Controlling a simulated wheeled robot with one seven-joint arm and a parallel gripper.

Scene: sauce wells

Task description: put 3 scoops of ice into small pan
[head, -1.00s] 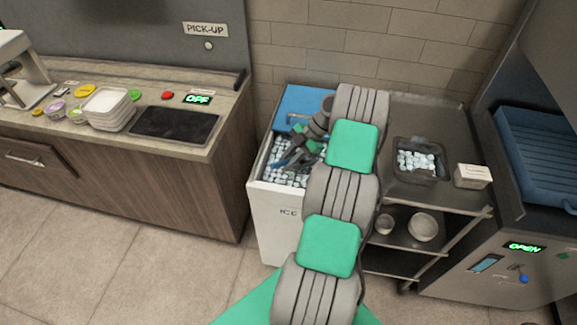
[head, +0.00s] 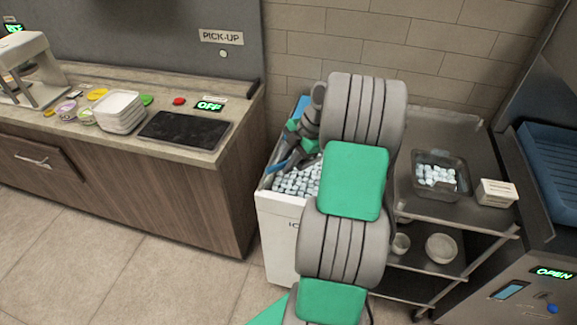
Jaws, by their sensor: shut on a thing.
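The white ice bin (head: 281,215) stands in the middle, its open top full of ice cubes (head: 298,182). My gripper (head: 293,158) is over the back left of the bin, partly hidden by my arm. It is shut on a blue scoop (head: 280,165), which is tilted over the ice; I cannot tell whether the scoop holds ice. A small dark pan (head: 459,190) sits on the top shelf of the metal cart, right of my arm, with a pile of ice cubes (head: 436,175) inside.
The metal cart (head: 460,217) also carries a white labelled box (head: 496,193) beside the pan, and bowls (head: 441,248) below. A counter (head: 190,150) with stacked white trays (head: 120,112) is at left. A machine with a blue tray (head: 553,165) is at right. My arm blocks the space between bin and cart.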

